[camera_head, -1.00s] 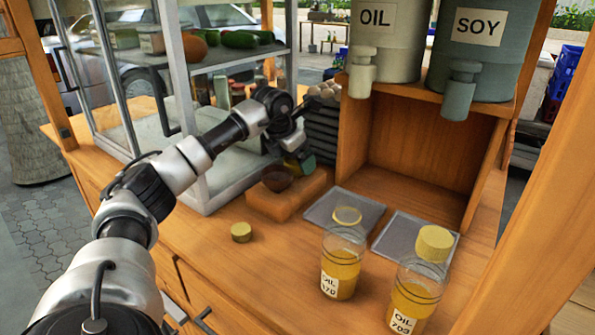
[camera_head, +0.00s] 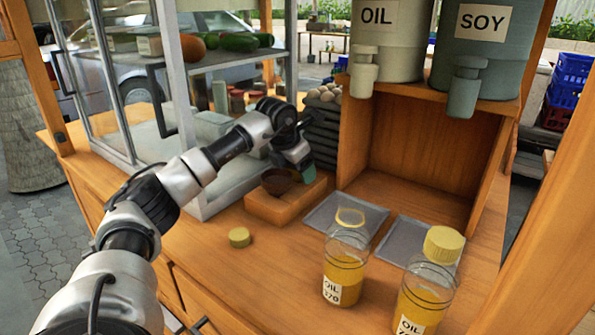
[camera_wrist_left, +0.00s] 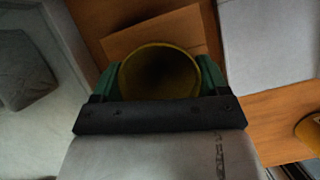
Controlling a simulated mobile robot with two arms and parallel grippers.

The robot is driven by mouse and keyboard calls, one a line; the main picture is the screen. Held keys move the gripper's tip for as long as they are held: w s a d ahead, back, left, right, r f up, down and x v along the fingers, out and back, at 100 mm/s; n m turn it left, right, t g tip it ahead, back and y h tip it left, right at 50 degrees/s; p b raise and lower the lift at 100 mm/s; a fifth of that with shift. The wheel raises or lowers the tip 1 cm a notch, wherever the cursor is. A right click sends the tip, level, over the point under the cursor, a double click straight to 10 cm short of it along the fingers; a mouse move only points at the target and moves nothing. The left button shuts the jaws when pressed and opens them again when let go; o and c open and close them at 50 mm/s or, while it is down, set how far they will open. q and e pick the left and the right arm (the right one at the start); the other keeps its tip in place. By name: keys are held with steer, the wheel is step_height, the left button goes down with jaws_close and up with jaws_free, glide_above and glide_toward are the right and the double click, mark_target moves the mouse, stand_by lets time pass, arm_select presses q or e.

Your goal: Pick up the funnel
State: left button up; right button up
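The funnel (camera_wrist_left: 160,75) shows in the left wrist view as a round olive-yellow mouth with a dark inside. It sits between the green fingers of my left gripper (camera_wrist_left: 160,82), which press against both sides of its rim. In the head view my left gripper (camera_head: 306,172) points down at the back right of a wooden block, with one green fingertip showing. My right gripper is out of view.
A glass cabinet (camera_head: 180,110) stands left. Two grey trays (camera_head: 320,212) and two oil jars (camera_head: 345,277) are right. A yellow lid (camera_head: 239,237) lies in front.

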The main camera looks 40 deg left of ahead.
arm_select(q)
steer(key=c, duration=0.3)
steer(key=shift+r, duration=0.35)
step_height(320, 180, up, 9)
steer(key=shift+f+p, duration=0.15)
steer(key=shift+p, duration=0.85)
steer(key=shift+r, duration=0.5)
steer(key=shift+r+p, duration=0.5)
steer(key=shift+p, duration=0.3)
steer(key=shift+r+p, duration=1.8)
steer(key=shift+p, duration=0.2)
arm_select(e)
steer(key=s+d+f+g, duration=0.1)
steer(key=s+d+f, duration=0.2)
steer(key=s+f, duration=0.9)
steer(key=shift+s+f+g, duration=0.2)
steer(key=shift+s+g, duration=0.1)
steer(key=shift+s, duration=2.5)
